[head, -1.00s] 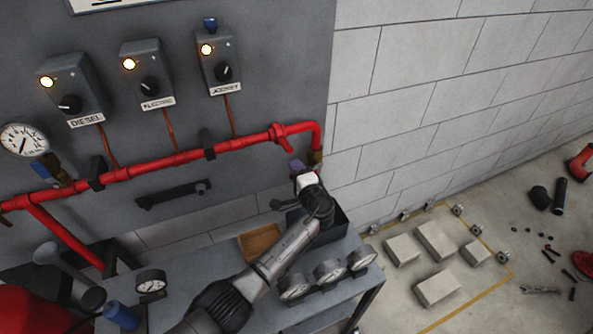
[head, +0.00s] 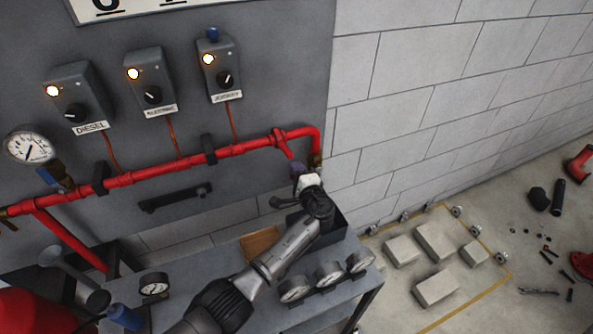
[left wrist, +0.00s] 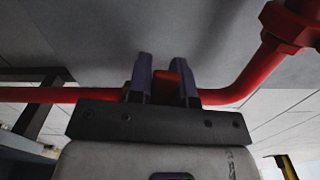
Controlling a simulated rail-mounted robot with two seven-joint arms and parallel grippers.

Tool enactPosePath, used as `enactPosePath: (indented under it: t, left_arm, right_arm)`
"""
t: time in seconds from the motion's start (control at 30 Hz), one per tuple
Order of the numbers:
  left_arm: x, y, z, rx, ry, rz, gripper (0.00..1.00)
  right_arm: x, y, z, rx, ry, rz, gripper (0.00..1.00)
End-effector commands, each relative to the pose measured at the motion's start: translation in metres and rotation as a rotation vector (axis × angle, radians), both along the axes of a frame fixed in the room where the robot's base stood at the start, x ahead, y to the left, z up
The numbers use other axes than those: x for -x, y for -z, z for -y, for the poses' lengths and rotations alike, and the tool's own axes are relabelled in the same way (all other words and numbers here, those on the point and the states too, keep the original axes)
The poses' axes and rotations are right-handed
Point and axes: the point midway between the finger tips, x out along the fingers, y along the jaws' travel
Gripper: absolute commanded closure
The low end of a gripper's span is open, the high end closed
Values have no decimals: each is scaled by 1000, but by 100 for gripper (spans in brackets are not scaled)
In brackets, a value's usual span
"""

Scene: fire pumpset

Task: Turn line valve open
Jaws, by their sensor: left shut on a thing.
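My left gripper (head: 297,172) is just left of this fitting, below the pipe. In the left wrist view, the purple fingers of my left gripper (left wrist: 162,80) are closed around a small red part (left wrist: 165,82), probably the valve's handle. The gripper hides most of the handle in the head view. My right gripper is out of view.
A grey bench (head: 215,262) below holds several gauges (head: 330,273) and a dark bin (head: 335,228) close under my left wrist. Three control boxes (head: 150,85) hang above the pipe. A black bar (head: 175,197) is fixed to the panel left of the gripper. Blocks (head: 436,241) lie on the floor at right.

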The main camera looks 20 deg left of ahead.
Motion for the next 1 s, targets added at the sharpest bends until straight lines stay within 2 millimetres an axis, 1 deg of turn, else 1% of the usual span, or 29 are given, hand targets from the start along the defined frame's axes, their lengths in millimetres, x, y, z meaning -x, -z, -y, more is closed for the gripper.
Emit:
enactPosePath:
  t: [0.03, 0.1, 0.4, 0.7, 1.0]
  left_arm:
    - [0, -7, 0, -26, -1, -28, 100]
    - [-1, -12, 1, -63, -1, -68, 100]
    - [-5, -24, 4, -205, -1, -218, 100]
    - [-9, -31, 8, -291, -1, -306, 100]
    - [-9, -31, 9, -313, -1, -331, 100]
  right_arm:
    - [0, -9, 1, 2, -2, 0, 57]
    - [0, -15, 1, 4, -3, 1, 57]
    - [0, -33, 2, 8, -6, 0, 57]
    - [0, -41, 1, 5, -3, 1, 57]
    - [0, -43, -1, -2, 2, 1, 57]
